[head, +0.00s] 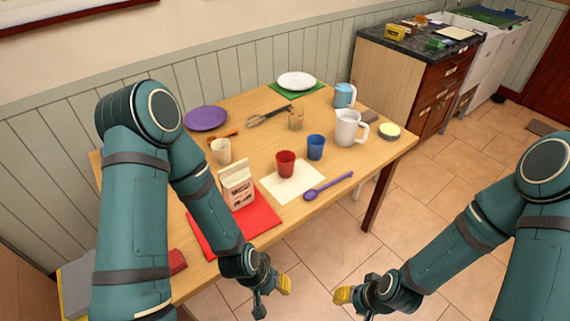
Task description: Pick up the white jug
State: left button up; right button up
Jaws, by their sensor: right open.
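The white jug (348,128) stands upright near the right end of the wooden table (385,153), its handle facing right. My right gripper (354,304) is open and empty, low over the floor in front of the table, well short of the jug. My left gripper (273,298) is open and empty beyond the table's front edge, also far from the jug. The lower parts of both grippers are near the bottom of the picture.
A blue mug (344,95) stands behind the jug, and a yellow-topped bowl (389,131) sits to its right. A blue cup (316,147) and red cup (285,163) stand to its left. A purple spoon (328,186) lies near the front edge.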

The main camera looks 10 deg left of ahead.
aim_at(350, 130)
jog(key=u, duration=0.5)
jog(key=l+u, duration=0.15)
jog(key=u, duration=0.25)
jog(key=i+l+u, duration=0.1)
jog(key=l+u, duration=0.15)
jog(key=u, duration=0.15)
jog(key=l+u, duration=0.15)
jog(key=u, duration=0.25)
jog(key=l+u, duration=0.3)
jog(key=l, duration=0.15)
jog(key=k+l+u, duration=0.15)
jog(key=l+u, duration=0.15)
jog(key=l, duration=0.15)
jog(key=k+l+u, duration=0.1)
jog(key=l, duration=0.2)
jog(key=k+l+u, duration=0.1)
jog(key=l, duration=0.2)
jog(key=k+l+u, duration=0.15)
jog(key=l, duration=0.15)
jog(key=k+l, duration=0.15)
jog(key=l, duration=0.15)
jog(key=k+l, duration=0.1)
jog(key=l, duration=0.2)
jog(key=k+l, duration=0.15)
jog(key=l, duration=0.15)
